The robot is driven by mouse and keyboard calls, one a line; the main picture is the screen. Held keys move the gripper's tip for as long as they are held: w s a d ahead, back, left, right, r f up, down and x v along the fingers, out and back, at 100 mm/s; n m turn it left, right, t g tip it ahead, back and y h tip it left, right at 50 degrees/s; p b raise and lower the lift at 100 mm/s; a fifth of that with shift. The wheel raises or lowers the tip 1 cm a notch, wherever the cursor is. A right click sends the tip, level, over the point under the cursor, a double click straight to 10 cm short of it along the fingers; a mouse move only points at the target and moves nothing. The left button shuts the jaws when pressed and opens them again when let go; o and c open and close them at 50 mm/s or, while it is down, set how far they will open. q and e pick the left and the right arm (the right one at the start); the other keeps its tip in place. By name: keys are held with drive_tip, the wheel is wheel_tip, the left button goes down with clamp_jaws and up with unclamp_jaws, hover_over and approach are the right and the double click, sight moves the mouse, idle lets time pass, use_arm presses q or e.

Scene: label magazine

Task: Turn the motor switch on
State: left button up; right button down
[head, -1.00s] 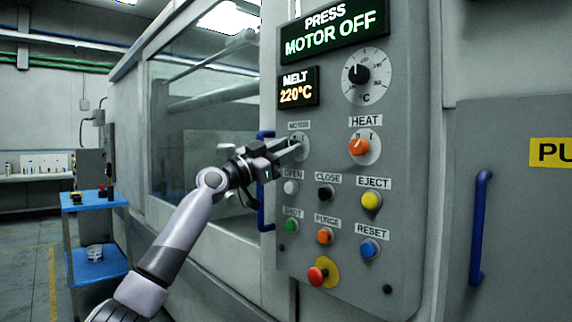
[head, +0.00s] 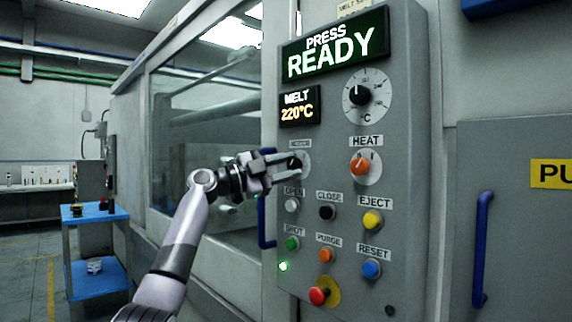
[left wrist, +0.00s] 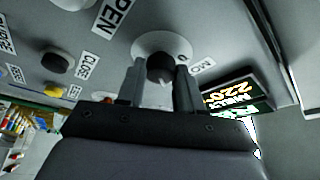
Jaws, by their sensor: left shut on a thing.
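The motor switch (head: 294,163) is a dark knob on a pale round plate, at the left of the grey control panel (head: 340,120). My left gripper (head: 285,163) reaches it from the left and is shut on the knob. In the left wrist view the dark knob (left wrist: 160,68) sits between the two fingers of the gripper (left wrist: 160,80). The sign (head: 336,46) at the panel's top reads PRESS READY in lit letters. My right gripper is not in view.
Near the switch are the orange heat knob (head: 360,163), the white open button (head: 292,205) and the black close button (head: 327,212). A red stop button (head: 318,296) is lower down. A blue handle (head: 265,222) stands left of the panel. A blue cart (head: 97,209) is further left.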

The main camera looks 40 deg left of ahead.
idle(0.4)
use_arm(q)
drive_tip(key=o, duration=1)
drive_tip(key=shift+o, duration=0.2)
drive_tip(key=shift+s+a+f, duration=0.1)
drive_tip(key=shift+s+a, duration=0.05)
drive_tip(key=shift+s, duration=0.05)
drive_tip(key=b+v, duration=0.2)
drive_tip(key=v, duration=0.4)
drive_tip(key=shift+s+a, duration=0.15)
drive_tip(key=shift+s, duration=0.15)
